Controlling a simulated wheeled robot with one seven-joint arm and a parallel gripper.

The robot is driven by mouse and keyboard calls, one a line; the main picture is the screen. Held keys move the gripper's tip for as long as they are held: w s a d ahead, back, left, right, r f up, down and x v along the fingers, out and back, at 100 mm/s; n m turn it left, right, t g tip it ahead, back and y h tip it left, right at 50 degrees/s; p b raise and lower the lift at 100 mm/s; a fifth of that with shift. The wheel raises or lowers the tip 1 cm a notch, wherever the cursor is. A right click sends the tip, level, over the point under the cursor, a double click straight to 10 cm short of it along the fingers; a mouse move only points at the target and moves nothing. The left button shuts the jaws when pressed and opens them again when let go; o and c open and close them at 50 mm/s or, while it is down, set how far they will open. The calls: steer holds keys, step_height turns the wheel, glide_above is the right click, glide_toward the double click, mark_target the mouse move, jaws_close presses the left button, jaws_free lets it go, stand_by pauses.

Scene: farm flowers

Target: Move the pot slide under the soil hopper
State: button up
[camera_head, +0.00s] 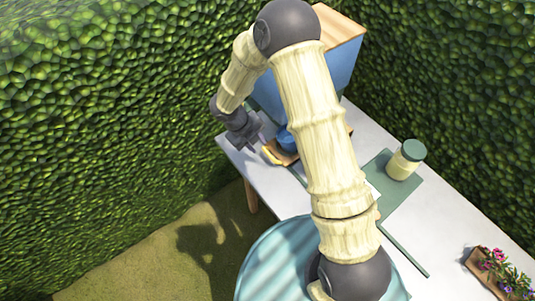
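The soil hopper is a large blue box with a wooden top (343,28) at the far end of the table, partly hidden behind my arm. What looks like the pot slide is a small wooden piece (284,157) on the table at the hopper's near side, with a yellow edge at its left. A blue rounded thing, perhaps a pot, shows just above it, and my arm covers their right side. My gripper (252,146) is dark grey and points down just left of the wooden piece, near the table's left edge. Whether its fingers touch anything is too small to tell.
The pale table (445,220) runs from the hopper to the lower right. A jar with a green lid (411,151) stands on a green mat (399,199). A thin green bar (404,251) lies nearer. A flower box (484,272) sits at lower right. Hedges (110,90) close in behind.

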mark_target(269, 154)
steer(key=s+a+f+t+h+b, duration=0.6)
steer(key=a+f+t+h+b, duration=0.1)
steer(key=b, duration=0.5)
step_height(269, 154, down, 3)
steer(key=a+h, duration=0.1)
steer(key=a, duration=0.1)
steer(key=shift+a+t+h, duration=0.3)
steer(key=shift+h, duration=0.1)
steer(key=shift+d, duration=0.1)
steer(key=p+x, duration=0.3)
steer(key=x, duration=1.4)
steer(key=shift+w+d, duration=0.1)
steer(key=shift+w, duration=0.1)
jaws_close()
